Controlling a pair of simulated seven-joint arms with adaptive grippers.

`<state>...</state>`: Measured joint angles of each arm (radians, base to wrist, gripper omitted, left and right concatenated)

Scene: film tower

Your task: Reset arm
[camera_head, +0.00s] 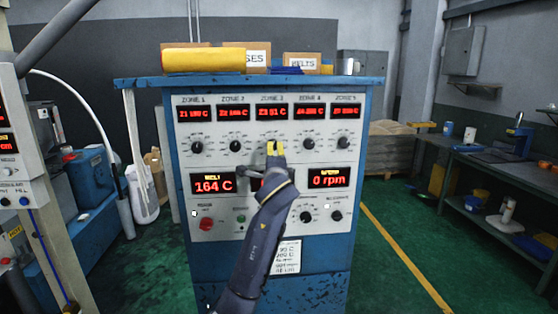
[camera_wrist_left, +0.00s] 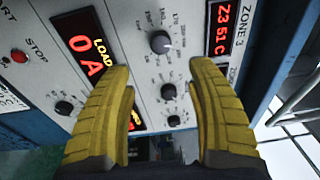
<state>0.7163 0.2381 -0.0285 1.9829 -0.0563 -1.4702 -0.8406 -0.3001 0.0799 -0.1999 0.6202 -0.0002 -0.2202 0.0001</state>
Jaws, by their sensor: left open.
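My left gripper (camera_head: 275,150) has yellow fingers and is in front of the blue and white control panel (camera_head: 221,173), below the ZONE 3 display (camera_head: 272,112). In the left wrist view the two fingers of my left gripper (camera_wrist_left: 162,72) stand apart with nothing between them. A round knob (camera_wrist_left: 160,42) shows just beyond the gap between the fingertips; I cannot tell whether they touch the panel. The ZONE 3 display reads 51 C there. A LOAD display (camera_wrist_left: 88,50) reads 0 A. My left arm hides part of the lower panel. My right gripper is not seen.
The MELT display (camera_head: 212,184) reads 164 C and the right display (camera_head: 329,178) reads 0 rpm. A red button (camera_head: 206,224) is at lower left. A yellow roll (camera_head: 204,60) and boxes sit on top. A workbench (camera_head: 510,180) stands at right; green floor lies between.

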